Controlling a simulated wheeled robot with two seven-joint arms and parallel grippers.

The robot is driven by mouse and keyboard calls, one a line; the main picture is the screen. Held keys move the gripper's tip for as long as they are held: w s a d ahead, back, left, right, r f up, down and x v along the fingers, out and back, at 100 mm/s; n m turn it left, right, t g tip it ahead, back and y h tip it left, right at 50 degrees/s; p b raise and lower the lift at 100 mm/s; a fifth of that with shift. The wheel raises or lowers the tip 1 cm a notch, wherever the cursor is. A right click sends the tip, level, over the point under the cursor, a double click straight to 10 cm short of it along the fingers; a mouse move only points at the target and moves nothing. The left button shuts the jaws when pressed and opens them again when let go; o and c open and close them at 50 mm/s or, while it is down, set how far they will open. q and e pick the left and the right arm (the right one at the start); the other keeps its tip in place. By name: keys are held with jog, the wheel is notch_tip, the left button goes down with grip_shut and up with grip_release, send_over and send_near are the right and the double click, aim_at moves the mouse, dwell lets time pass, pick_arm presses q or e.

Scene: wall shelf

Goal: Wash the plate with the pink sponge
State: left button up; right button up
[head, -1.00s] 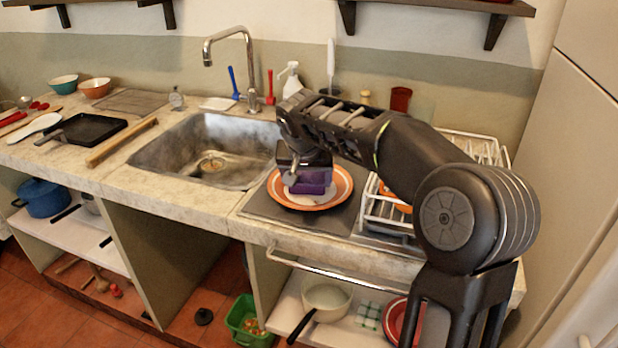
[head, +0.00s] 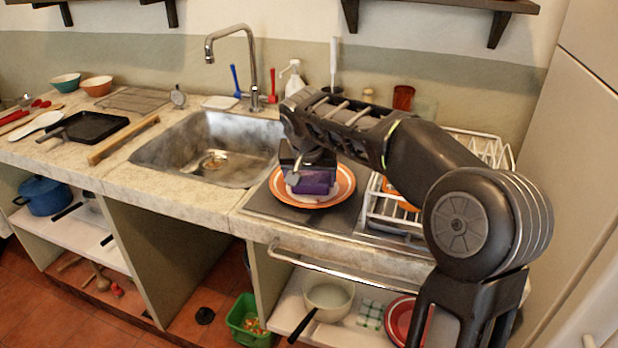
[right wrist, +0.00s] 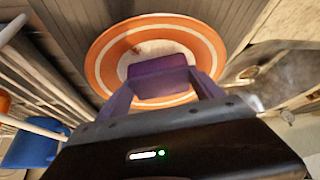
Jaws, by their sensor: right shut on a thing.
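The plate (head: 346,188) is orange with a white ring and lies flat on the dark drainboard right of the sink. In the right wrist view the plate (right wrist: 107,62) shows a small brownish mark on its pale middle. My right gripper (head: 312,176) is over the plate, pointing down and shut on the sponge. The sponge (right wrist: 158,68) looks purple rather than pink and sits between the fingers, at or just above the plate's surface; I cannot tell if it touches. The gripper hides part of the plate in the head view. My left gripper is out of view.
The sink (head: 215,150) with its tap (head: 250,60) is left of the plate. A white dish rack (head: 395,215) stands close on the right, partly behind my arm. A white spray bottle (head: 294,78) stands behind. A black pan (head: 90,126) lies far left.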

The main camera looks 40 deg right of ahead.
jog(key=shift+s+d+f, duration=0.1)
jog(key=shift+s+d, duration=0.15)
jog(key=shift+d, duration=0.05)
jog(key=shift+d, duration=0.1)
dwell(0.5)
jog(key=shift+d, duration=0.2)
jog(key=shift+w, duration=0.1)
jog(key=shift+w+d, duration=0.1)
jog(key=shift+w, duration=0.1)
jog(key=shift+w, duration=0.1)
dwell(0.4)
